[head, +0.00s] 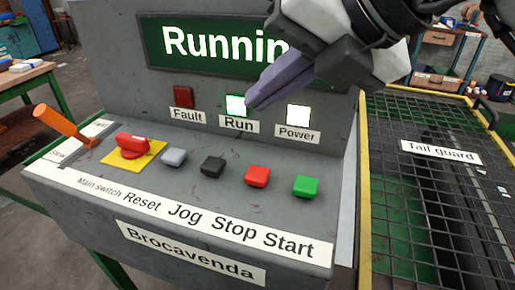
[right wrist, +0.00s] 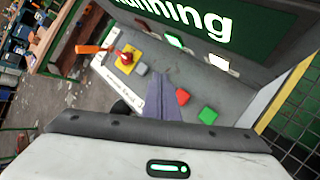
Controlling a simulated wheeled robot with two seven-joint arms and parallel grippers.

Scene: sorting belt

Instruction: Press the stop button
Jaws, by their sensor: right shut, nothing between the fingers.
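The stop button (head: 257,176) is a red square push button on the grey sloped panel, above the "Stop" label (head: 233,230). It also shows in the right wrist view (right wrist: 182,97), just right of my fingers. My right gripper (head: 254,101) is shut and empty. In the head view its fingertips are above the panel, in front of the lamp row near the lit Run lamp (head: 236,104). They look apart from the stop button. In the right wrist view the shut fingers (right wrist: 166,82) hide the black jog button. My left gripper is out of view.
The green start button (head: 306,186) is right of stop; the black jog button (head: 213,166) and grey reset button (head: 173,157) are left. A red main switch (head: 131,143) and orange lever (head: 62,125) stand farther left. A "Running" sign (head: 225,65) is above. A mesh tail guard (head: 455,215) is right.

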